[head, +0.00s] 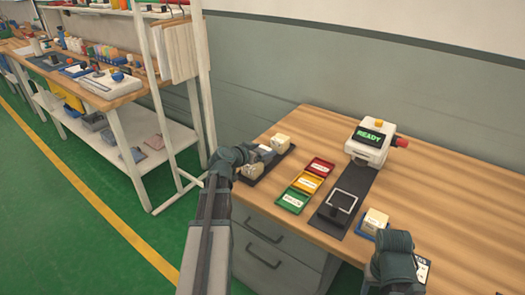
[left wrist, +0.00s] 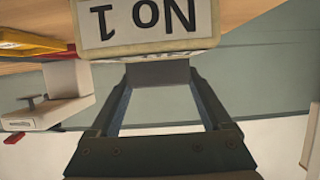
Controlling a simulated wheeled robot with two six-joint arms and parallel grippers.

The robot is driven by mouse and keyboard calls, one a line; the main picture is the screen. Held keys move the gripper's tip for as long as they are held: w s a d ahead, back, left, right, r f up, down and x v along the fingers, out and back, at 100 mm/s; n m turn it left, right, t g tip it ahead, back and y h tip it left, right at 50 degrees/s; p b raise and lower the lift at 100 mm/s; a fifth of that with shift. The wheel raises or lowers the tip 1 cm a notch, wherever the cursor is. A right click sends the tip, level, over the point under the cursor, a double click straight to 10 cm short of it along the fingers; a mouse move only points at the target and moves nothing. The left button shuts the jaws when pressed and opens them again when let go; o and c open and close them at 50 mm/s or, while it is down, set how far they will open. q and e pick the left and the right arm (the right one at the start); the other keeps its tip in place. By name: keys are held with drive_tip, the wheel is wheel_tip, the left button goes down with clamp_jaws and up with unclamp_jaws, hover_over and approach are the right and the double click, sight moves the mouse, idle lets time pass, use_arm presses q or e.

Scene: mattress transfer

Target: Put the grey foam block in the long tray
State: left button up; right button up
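A long dark tray (head: 251,181) lies at the table's left edge in the head view, with cream blocks standing at both ends. The grey foam block (head: 265,152) shows between these blocks, partly hidden by my left gripper (head: 246,156). In the left wrist view a dark grey block (left wrist: 160,74) spans the gap between my left fingertips and appears touched on both sides. A cream block (left wrist: 150,52) with an upside-down "No 1" label stands close by. Whether the grey block rests on the tray cannot be told. My right gripper (head: 393,247) is at lower right, its fingers hidden.
Red, yellow and green trays (head: 306,186) lie right of the long tray. Behind them stands a white machine (head: 369,143) reading READY, with a dark strip and square frame (head: 342,201) in front. Another cream block (head: 375,220) is beside my right gripper. The table's right side is clear.

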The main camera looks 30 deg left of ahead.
use_arm(q)
drive_tip(key=shift+o, duration=1)
drive_tip(key=shift+r, duration=0.1)
drive_tip(key=shift+r+p, duration=0.25)
drive_tip(key=shift+p, duration=0.05)
drive_tip(key=shift+r+p, duration=0.5)
drive_tip(key=shift+p, duration=0.05)
drive_tip(key=p+v, duration=0.4)
drive_tip(key=v, duration=0.7)
drive_tip(key=shift+s, duration=0.5)
drive_tip(key=shift+f, duration=0.1)
